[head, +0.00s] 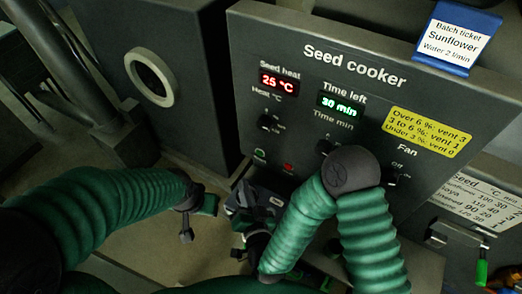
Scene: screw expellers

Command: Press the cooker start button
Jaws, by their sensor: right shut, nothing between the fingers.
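The seed cooker panel (300,95) stands tilted across the middle and right. A small green button (260,154) is low on its left side, with a small red button (288,167) to its right. Labels on both are too small to read. My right gripper (243,188) is shut and empty, just below and left of the green button. I see a small gap between them, but cannot judge depth. My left gripper (198,212) hangs further left, away from the panel; its finger opening is unclear.
The displays read 25 °C (279,82) and 30 min (341,106). The heat knob (268,123) is above the buttons. My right forearm and elbow cover part of the time and fan knobs. A blue ticket holder (455,38) sits on top. A dark cabinet (185,60) stands left.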

